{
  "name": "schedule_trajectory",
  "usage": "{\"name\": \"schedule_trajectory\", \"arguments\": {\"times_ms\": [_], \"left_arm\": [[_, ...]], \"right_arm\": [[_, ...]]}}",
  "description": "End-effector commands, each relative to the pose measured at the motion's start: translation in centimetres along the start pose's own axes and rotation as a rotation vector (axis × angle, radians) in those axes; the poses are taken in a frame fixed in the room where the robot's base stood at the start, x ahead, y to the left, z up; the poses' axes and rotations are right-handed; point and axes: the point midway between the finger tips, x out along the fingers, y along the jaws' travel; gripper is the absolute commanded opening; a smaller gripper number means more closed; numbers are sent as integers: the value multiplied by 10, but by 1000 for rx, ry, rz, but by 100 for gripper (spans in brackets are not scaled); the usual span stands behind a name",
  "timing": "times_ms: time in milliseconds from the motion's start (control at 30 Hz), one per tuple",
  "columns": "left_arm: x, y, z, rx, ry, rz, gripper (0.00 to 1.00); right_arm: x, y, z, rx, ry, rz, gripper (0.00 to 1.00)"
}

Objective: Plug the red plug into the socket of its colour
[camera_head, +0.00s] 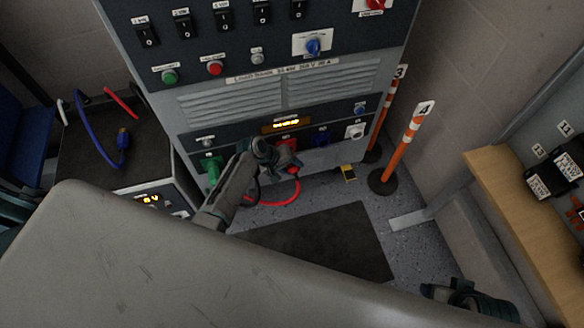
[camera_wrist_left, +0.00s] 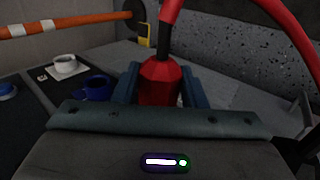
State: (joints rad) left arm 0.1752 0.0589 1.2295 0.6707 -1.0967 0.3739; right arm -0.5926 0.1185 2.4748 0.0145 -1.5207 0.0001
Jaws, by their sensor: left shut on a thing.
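My left gripper (camera_head: 282,160) is at the lower socket row of the grey cabinet. It is shut on the red plug, whose red body (camera_wrist_left: 160,82) sits between my fingers in the left wrist view. A red cable (camera_head: 285,200) loops down from it. The red socket (camera_head: 288,144) is right behind my gripper and partly covered; I cannot tell whether the plug is inside it. The blue socket (camera_head: 320,138) and white socket (camera_head: 354,131) are to its right. My right gripper (camera_head: 436,291) is at the bottom right, away from the cabinet; its jaws are unclear.
A green plug (camera_head: 214,168) is at the left of the socket row. Orange-white posts (camera_head: 408,140) stand right of the cabinet. A wooden bench (camera_head: 510,195) is at the right. A blue cable (camera_head: 100,145) lies on a dark surface at the left. A dark mat (camera_head: 320,243) covers the floor.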

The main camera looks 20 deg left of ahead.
Motion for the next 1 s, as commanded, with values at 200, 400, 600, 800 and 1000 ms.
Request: {"name": "schedule_trajectory", "arguments": {"times_ms": [200, 400, 600, 800, 1000], "left_arm": [[0, 0, -6, 1, 1, 1, 18], [0, 1, -10, 1, 1, 1, 18], [0, 0, -14, 0, 1, 1, 18], [0, 0, -19, 1, 1, 1, 18], [0, 1, -23, 1, 1, 1, 18]], "right_arm": [[1, 0, 0, 0, 0, 0, 63], [2, -1, 1, 2, 0, -1, 63], [3, -2, 1, 6, 1, -4, 63], [5, -2, 2, 6, 1, -5, 63], [6, -2, 2, 6, 1, -4, 63]]}}
